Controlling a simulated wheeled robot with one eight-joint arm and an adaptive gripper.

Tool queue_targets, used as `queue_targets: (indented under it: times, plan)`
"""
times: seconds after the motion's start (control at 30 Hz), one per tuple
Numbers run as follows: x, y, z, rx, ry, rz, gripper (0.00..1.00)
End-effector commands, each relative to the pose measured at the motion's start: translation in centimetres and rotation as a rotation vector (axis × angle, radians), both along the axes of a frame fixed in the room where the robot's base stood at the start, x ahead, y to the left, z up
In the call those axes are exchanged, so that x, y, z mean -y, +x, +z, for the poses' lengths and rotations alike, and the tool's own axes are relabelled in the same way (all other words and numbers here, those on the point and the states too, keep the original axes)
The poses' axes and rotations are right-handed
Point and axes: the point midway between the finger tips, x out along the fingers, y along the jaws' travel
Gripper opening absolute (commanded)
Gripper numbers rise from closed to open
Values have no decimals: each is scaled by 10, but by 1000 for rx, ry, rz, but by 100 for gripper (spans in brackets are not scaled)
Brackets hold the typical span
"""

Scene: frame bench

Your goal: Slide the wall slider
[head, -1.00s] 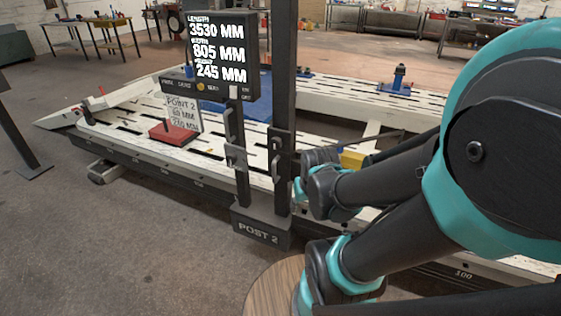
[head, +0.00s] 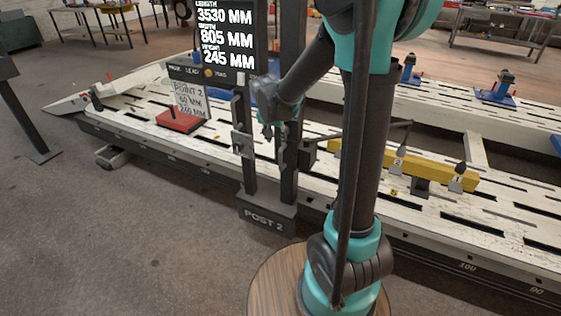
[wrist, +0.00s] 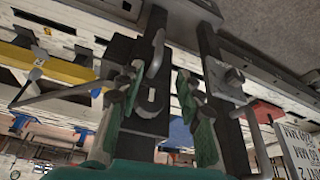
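A measuring stand marked POST 2 (head: 263,217) has two dark upright rails. The right rail carries a dark slider block (head: 308,153) with a long pointer arm reaching right; it shows in the wrist view at the left (wrist: 152,122), with a handle loop. The left rail carries a grey slider block (head: 242,144), also at right in the wrist view (wrist: 228,85). No label tells which is the wall slider. My gripper (head: 267,131) is in front of the rails. In the wrist view my gripper's (wrist: 160,92) green fingers are spread, with nothing visibly held between them.
A display (head: 226,38) sits on the stand, above the grey block. A white slotted bench (head: 415,215) runs behind, bearing a yellow bar (head: 430,174) and a red base (head: 181,121) with a sign. Bare floor lies in front at left.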

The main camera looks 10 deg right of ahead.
Motion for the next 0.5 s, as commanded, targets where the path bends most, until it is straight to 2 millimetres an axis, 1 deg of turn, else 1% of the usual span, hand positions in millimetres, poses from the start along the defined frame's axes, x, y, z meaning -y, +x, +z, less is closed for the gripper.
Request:
queue_targets:
  times: [0.17, 0.5]
  plan:
    - [3, 7, -18, 0, 0, -1, 36]
    - [12, 25, -66, 0, 1, 0, 36]
